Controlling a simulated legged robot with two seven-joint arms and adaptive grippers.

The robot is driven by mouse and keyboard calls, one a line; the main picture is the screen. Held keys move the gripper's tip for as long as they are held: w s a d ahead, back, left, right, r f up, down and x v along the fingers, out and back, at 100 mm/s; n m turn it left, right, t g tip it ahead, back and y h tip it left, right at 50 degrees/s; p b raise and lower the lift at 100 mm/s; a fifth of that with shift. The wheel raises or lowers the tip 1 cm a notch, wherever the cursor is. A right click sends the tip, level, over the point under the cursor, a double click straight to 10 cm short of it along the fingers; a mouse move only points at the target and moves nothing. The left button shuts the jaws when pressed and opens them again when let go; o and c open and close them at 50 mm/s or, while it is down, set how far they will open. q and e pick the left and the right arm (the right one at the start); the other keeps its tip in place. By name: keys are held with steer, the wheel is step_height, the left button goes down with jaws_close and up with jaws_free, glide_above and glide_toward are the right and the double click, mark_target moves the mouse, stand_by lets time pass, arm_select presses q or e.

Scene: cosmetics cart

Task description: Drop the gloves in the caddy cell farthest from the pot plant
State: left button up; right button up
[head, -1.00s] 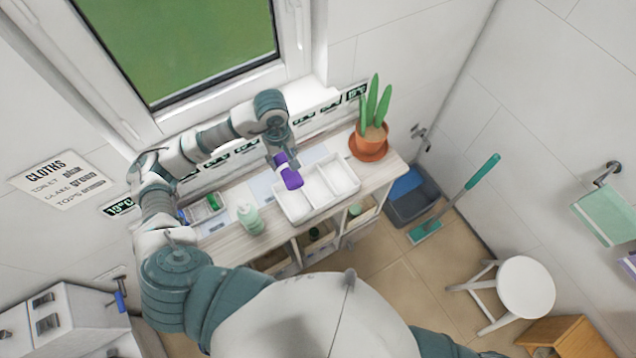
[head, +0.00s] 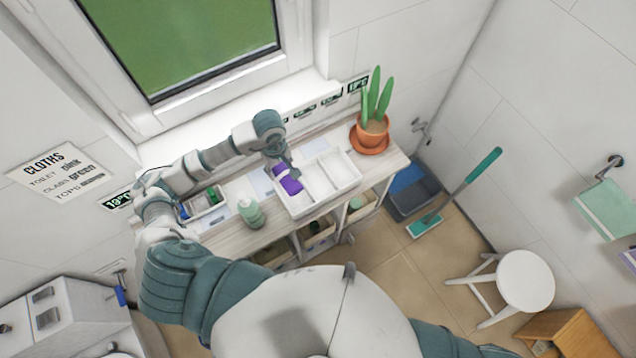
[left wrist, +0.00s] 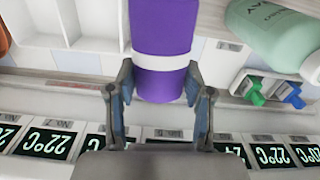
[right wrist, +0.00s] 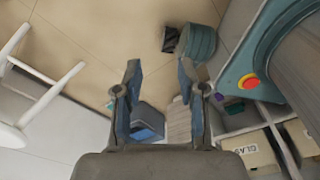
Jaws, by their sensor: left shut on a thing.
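The purple rolled gloves (head: 286,179) have a white band around them. My left gripper (head: 282,163) is shut on one end of them; in the left wrist view the gloves (left wrist: 162,30) sit between the fingers (left wrist: 158,82). The white caddy (head: 318,206) stands on the cart top, with its cells side by side. The gloves are at its left cell, low and tilted; I cannot tell whether they touch its floor. The pot plant (head: 373,130), in a terracotta pot, stands beyond the caddy's right end. My right gripper (right wrist: 160,82) is open and empty, away from the cart.
A pale green bottle (head: 251,213) stands left of the caddy. A small tray (head: 204,204) with green and blue items is farther left. The wall and window sill (head: 240,107) are close behind the cart. A stool (head: 525,281) and a grey bin (head: 414,197) stand to the right.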

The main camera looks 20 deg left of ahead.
arm_select(q)
steer(key=f, duration=0.1)
steer(key=a+f, duration=0.1)
steer(key=shift+f+b, duration=0.35)
steer(key=shift+f, duration=0.15)
steer(key=shift+d, duration=0.35)
steer(key=o, duration=1)
steer(key=shift+d, duration=0.1)
steer(key=shift+o, duration=1.2)
steer(key=shift+r, duration=0.25)
step_height(320, 180, up, 12)
steer(key=shift+d+f, duration=0.1)
steer(key=shift+f, duration=0.05)
arm_select(e)
steer(key=shift+a+f, duration=0.5)
steer(key=shift+a, duration=0.25)
